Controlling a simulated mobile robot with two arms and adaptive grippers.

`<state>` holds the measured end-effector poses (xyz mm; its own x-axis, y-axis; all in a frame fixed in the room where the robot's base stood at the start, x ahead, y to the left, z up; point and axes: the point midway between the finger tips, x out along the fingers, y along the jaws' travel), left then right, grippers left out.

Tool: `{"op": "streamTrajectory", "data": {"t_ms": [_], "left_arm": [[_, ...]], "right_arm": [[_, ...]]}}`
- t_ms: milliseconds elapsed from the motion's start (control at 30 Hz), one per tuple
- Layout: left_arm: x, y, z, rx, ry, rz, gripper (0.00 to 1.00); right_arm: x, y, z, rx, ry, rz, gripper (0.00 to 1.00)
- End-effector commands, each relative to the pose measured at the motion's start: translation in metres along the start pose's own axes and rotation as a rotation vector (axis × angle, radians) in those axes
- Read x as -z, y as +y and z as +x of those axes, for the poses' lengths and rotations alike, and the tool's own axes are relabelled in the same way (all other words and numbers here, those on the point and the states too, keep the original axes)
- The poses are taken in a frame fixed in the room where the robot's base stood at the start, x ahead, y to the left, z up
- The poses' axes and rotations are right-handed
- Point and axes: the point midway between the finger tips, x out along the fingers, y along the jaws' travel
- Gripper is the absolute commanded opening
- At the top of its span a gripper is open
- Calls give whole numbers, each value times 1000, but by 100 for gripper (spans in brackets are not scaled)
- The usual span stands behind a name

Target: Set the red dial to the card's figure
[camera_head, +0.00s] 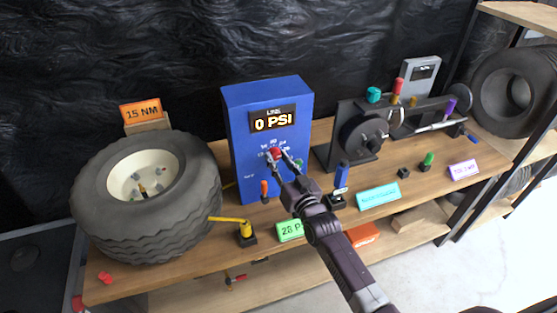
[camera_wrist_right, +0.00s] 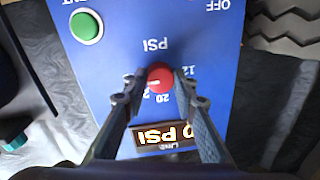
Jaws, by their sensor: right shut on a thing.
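The red dial (camera_head: 275,154) is on the front of the blue box (camera_head: 237,150), below a screen (camera_head: 272,118) that reads 0 PSI. My right gripper (camera_head: 279,157) reaches the dial from the front, its fingers shut on it. In the right wrist view, upside down, the red dial (camera_wrist_right: 160,77) sits between the two fingertips (camera_wrist_right: 160,85); a pale mark shows on its face and printed figures around it are partly covered. The green card (camera_head: 289,231) on the shelf edge starts with "28 P"; my arm hides the rest. My left gripper is not in view.
A tyre on a rim (camera_head: 145,195) lies left of the box, by an orange 15 NM card (camera_head: 141,110). A yellow-handled tool (camera_head: 246,229) stands in front. A dark fixture (camera_head: 362,135) stands right. A green button (camera_wrist_right: 86,27) is on the box face.

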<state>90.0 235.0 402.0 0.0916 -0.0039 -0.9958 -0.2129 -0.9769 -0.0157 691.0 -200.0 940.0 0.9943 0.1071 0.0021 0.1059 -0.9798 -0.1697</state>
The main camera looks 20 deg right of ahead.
Motion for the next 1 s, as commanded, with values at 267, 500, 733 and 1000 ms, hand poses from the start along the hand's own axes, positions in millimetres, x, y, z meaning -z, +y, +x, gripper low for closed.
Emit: {"op": "streamTrajectory", "data": {"t_ms": [267, 500, 733, 1000], "left_arm": [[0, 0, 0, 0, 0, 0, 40], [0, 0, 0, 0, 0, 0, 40], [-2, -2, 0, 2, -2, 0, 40], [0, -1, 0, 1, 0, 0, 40]], "right_arm": [[-3, 0, -1, -1, -5, 2, 36], [-1, 0, 0, 0, -2, 1, 44], [-1, 0, -8, 0, -1, 1, 44], [-2, 1, -55, -1, -5, 0, 44]]}}
